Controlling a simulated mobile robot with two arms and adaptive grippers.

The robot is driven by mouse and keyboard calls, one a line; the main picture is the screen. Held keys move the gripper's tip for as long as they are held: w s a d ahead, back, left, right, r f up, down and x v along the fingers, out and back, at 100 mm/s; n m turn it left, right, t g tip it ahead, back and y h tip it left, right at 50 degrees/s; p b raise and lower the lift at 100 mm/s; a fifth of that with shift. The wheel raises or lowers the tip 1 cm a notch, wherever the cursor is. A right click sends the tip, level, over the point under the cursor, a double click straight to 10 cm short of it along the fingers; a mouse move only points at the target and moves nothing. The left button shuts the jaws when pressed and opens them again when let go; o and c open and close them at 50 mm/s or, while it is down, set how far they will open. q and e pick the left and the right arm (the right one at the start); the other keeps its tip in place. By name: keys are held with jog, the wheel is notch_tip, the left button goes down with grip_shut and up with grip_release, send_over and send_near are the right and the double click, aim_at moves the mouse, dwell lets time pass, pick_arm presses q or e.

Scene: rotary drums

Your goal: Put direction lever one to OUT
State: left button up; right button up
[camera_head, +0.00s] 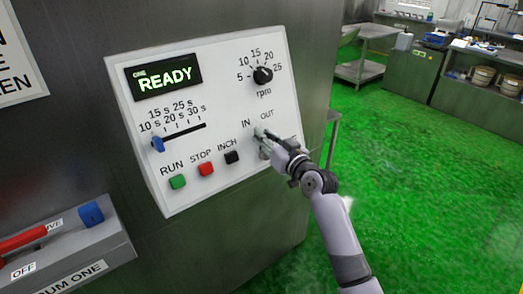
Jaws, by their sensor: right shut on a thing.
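The white control panel (205,120) is on the steel cabinet front, with a display (165,77) reading "ONE READY". The direction lever (259,133) is at the panel's lower right, under the labels IN and OUT. Only a small part of it shows, because my right gripper (268,143) covers the rest. My right gripper is at the panel face, shut on the lever. Which label the lever points to is hard to tell, as the fingers hide it. My left gripper is not in view.
The panel also has an rpm knob (263,75), a blue time slider (158,144), and green RUN (178,182), red STOP (206,169) and black INCH (232,157) buttons. A box with a red handle (22,240) is lower left. Green floor (420,180) lies open at right.

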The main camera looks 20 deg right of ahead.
jog(key=shift+w+d+f+b, duration=0.1)
jog(key=shift+d+f+b, duration=0.15)
jog(key=shift+d, duration=0.2)
jog(key=shift+w+d+f+b, duration=0.1)
jog(key=shift+d+f+b, duration=0.1)
jog(key=shift+d, duration=0.2)
jog(key=shift+w+d+r+b, duration=0.2)
jog(key=shift+d+b, duration=0.2)
jog(key=shift+d, duration=0.2)
jog(key=o, duration=0.9)
jog(key=shift+r, duration=0.1)
jog(key=shift+c, duration=0.2)
